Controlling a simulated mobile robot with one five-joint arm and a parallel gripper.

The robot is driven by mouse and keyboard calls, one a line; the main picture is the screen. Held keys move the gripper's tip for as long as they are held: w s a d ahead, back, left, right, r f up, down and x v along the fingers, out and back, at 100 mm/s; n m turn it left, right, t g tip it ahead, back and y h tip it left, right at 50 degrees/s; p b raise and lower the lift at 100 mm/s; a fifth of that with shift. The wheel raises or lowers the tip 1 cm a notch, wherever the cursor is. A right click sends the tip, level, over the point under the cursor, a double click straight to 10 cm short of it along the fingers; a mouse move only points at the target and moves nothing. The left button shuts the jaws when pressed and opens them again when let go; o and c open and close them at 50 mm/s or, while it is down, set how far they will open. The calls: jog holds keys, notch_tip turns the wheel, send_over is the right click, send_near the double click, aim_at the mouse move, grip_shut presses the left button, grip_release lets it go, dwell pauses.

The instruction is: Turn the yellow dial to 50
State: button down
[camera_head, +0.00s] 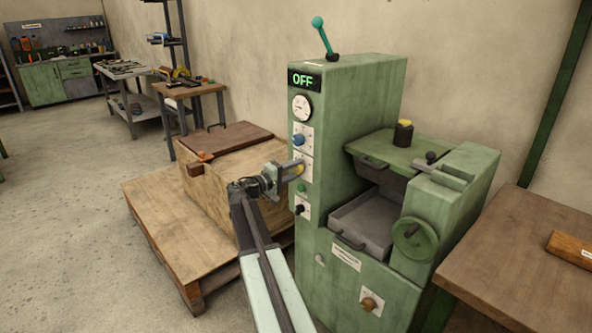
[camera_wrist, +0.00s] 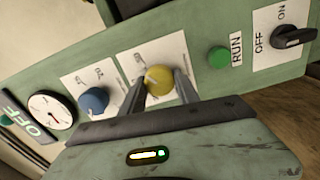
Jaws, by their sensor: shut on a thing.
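The yellow dial (camera_wrist: 160,81) sits on a white scale plate on the front panel of the green machine (camera_head: 360,72). In the head view the yellow dial (camera_head: 300,170) is partly covered by my gripper (camera_head: 294,168). In the wrist view my gripper (camera_wrist: 160,88) has one finger on each side of the dial and is shut on it. The fingers cover part of the scale, and its numbers are too small and blurred to read, so I cannot tell the dial's setting.
A blue dial (camera_wrist: 94,100), a gauge (camera_wrist: 50,112), a green RUN button (camera_wrist: 218,58) and a black OFF/ON switch (camera_wrist: 294,38) share the panel. The display (camera_head: 304,80) reads OFF. A wooden crate (camera_head: 225,165) on a pallet (camera_head: 160,240) stands left of the machine.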

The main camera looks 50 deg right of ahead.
jog(key=shift+m, duration=0.7)
jog(key=c, duration=0.9)
grip_release()
jog(key=a, duration=0.8)
jog(key=shift+w, duration=0.3)
jog(key=shift+d, duration=0.1)
